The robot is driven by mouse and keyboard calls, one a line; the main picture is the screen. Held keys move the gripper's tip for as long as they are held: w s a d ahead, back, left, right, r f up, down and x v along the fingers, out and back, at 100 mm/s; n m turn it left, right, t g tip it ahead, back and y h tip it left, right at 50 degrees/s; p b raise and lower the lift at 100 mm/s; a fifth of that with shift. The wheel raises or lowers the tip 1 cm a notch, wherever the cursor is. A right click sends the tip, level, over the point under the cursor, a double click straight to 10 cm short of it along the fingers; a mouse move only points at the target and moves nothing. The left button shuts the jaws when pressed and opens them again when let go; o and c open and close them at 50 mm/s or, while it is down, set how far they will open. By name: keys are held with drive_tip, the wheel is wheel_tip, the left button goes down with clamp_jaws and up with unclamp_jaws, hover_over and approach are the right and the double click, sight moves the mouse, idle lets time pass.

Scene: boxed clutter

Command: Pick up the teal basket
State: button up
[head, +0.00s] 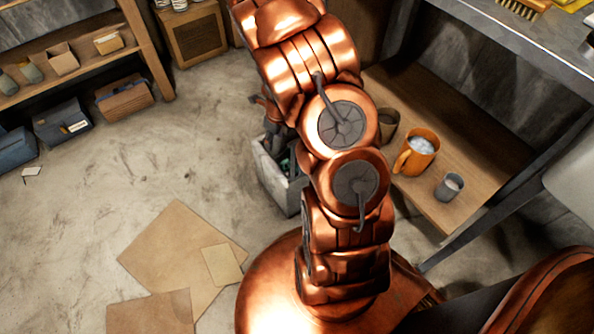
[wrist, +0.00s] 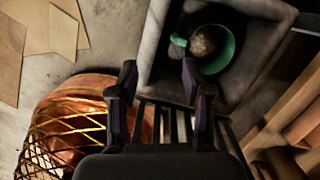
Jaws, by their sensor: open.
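A round teal container (wrist: 219,66), which I take for the teal basket, sits inside a grey box in the wrist view. It has a small loop at its left side and something brownish inside it. In the head view only small teal bits (head: 286,164) show in the box, largely hidden by my arm. My gripper (wrist: 160,78) is open and empty in the wrist view, with its fingers apart near the box's edge, below and left of the teal container. In the head view my gripper (head: 268,122) is partly hidden at the box's far side.
The grey box (head: 275,182) stands on the floor with walls around the teal container. A wooden low shelf (head: 455,165) with an orange mug (head: 416,152) and a grey cup (head: 449,187) is on the right. Cardboard sheets (head: 180,250) lie at left; floor there is open.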

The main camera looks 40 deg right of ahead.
drive_tip(key=d+f+m+b, duration=0.1)
drive_tip(key=f+b, duration=0.2)
drive_tip(key=f, duration=0.3)
drive_tip(key=d+f+m+b, duration=0.1)
drive_tip(key=f+b, duration=0.2)
drive_tip(key=f, duration=0.4)
drive_tip(key=w+d+f+m+b, duration=0.1)
drive_tip(key=d+f+b, duration=0.1)
drive_tip(key=f, duration=0.5)
drive_tip(key=shift+f+m+h+b, duration=0.25)
drive_tip(key=shift+m+h+b, duration=0.15)
drive_tip(key=shift+b, duration=0.15)
clamp_jaws()
